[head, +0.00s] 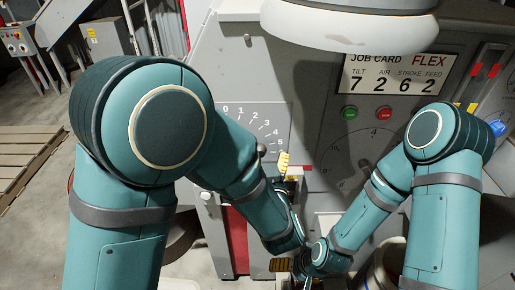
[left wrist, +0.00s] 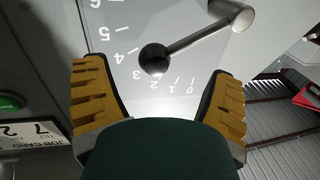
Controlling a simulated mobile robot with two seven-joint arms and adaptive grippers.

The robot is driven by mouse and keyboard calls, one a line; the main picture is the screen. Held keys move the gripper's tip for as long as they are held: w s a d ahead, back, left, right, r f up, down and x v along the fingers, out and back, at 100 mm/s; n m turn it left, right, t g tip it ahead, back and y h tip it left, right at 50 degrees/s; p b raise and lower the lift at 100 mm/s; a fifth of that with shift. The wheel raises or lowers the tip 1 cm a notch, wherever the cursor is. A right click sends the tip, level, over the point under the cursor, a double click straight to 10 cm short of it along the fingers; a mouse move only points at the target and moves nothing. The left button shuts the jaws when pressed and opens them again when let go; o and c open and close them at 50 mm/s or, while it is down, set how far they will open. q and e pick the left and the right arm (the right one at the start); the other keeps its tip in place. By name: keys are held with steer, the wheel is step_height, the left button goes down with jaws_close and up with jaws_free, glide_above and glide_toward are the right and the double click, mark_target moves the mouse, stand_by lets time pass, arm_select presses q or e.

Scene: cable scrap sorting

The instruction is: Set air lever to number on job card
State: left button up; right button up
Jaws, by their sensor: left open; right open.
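The air lever (left wrist: 200,38) shows in the left wrist view as a metal rod with a black ball knob (left wrist: 154,58). Its numbered scale, 0 to 6, appears upside down there; the knob appears near 2 to 4, but the angle hides the exact reading. My left gripper (left wrist: 160,78) is open, with its yellow fingers either side of the knob in the picture and no visible contact. In the head view the scale (head: 254,132) is partly behind my left arm. The job card (head: 398,75) reads AIR 2. My right gripper (head: 292,265) is open, low in front of the machine.
Green (head: 349,113) and red (head: 385,113) buttons sit below the card, above a round dial (head: 355,158). A blue knob (head: 497,128) is at the far right. A pallet (head: 28,155) lies on the floor at left.

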arm_select(q)
steer(key=shift+w+a, duration=0.2)
steer(key=shift+w, duration=0.75)
steer(key=shift+w+a, duration=0.2)
steer(key=shift+w, duration=0.7)
steer(key=c, duration=1.4)
